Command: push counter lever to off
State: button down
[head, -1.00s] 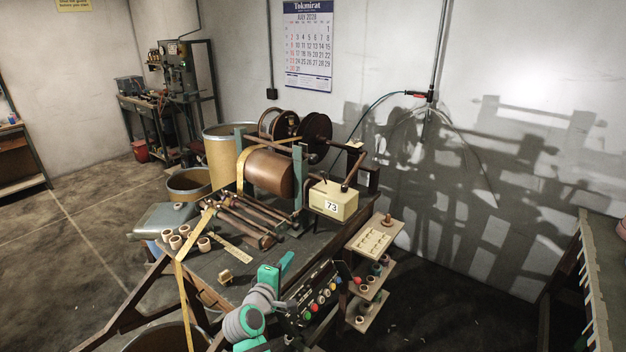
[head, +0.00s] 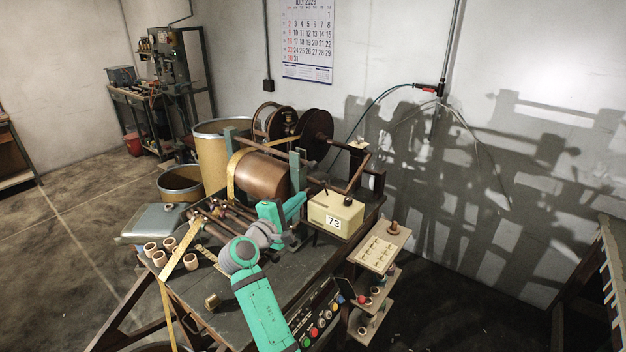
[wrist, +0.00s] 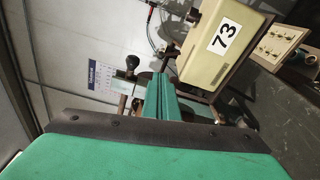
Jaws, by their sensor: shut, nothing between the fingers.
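The counter (head: 336,214) is a cream box with the number 73 on its front, on the right side of the bench. It also shows at the upper right of the wrist view (wrist: 222,45). A short dark lever (head: 325,188) sticks up from its top; its setting cannot be read. My gripper (head: 302,199) is a green pair of fingers just left of the counter. In the wrist view the fingers (wrist: 158,80) lie together, empty, a little apart from the box. A black knob (wrist: 132,62) shows beside the fingertips; I cannot tell what it belongs to.
A copper-brown drum (head: 262,176) with yellow tape stands behind my gripper. Wooden rods and several small rings (head: 190,261) lie to the left on the bench. A button panel (head: 320,316) is at the front, with small shelves (head: 378,250) to the right.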

aim_at(325, 188)
jog(key=x, duration=0.9)
jog(key=shift+w, duration=0.25)
jog(key=shift+d, duration=0.25)
dwell(0.4)
